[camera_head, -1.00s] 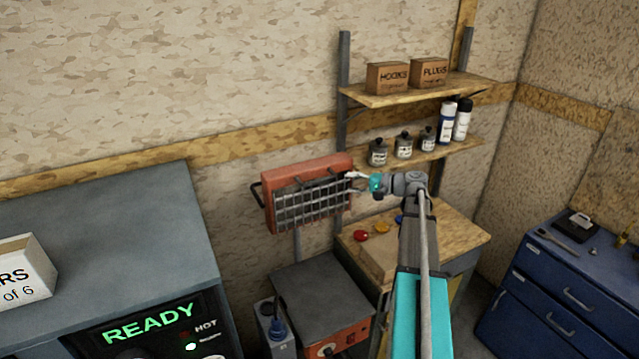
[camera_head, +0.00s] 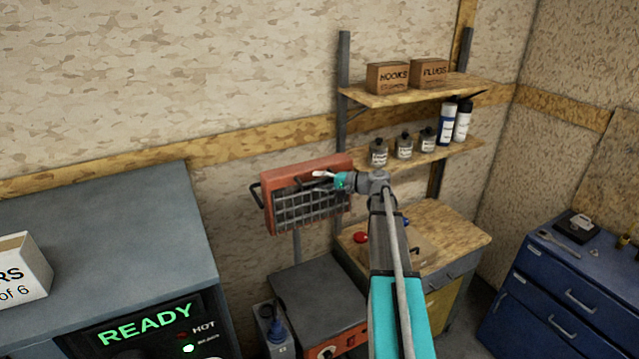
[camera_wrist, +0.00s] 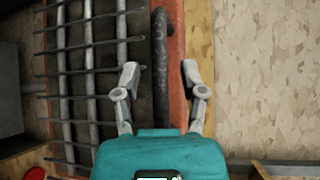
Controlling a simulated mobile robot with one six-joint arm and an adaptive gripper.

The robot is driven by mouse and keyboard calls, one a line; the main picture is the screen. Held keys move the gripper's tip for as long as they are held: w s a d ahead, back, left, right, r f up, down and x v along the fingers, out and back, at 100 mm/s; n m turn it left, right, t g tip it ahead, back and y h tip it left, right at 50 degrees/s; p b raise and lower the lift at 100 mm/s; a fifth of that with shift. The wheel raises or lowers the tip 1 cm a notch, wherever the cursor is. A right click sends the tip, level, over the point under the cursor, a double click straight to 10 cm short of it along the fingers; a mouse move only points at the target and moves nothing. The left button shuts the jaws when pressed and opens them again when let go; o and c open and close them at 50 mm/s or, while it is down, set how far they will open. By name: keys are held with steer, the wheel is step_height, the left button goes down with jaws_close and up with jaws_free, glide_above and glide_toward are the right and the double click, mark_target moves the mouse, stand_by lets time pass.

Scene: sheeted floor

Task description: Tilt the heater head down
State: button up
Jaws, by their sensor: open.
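The heater head (camera_head: 283,179) is an orange-red box with a grey wire grille, held up at the wall in the head view. My gripper (camera_head: 323,175) is at the upper right part of the heater's front. In the wrist view my gripper (camera_wrist: 160,72) is open, its two fingers apart. A dark bar (camera_wrist: 160,60) beside the grille (camera_wrist: 88,60) lies between the fingertips in the picture. Contact with the bar cannot be told. My arm hides the heater's right side in part.
A wooden shelf (camera_head: 385,99) with boxes and a lower shelf with bottles (camera_head: 404,145) stand right of the heater. A workbench (camera_head: 455,238) is below them. A grey-topped unit (camera_head: 318,287) stands under the heater, and a grey cabinet (camera_head: 100,235) is at the left.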

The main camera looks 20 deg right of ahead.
jaws_close()
stand_by(0.3)
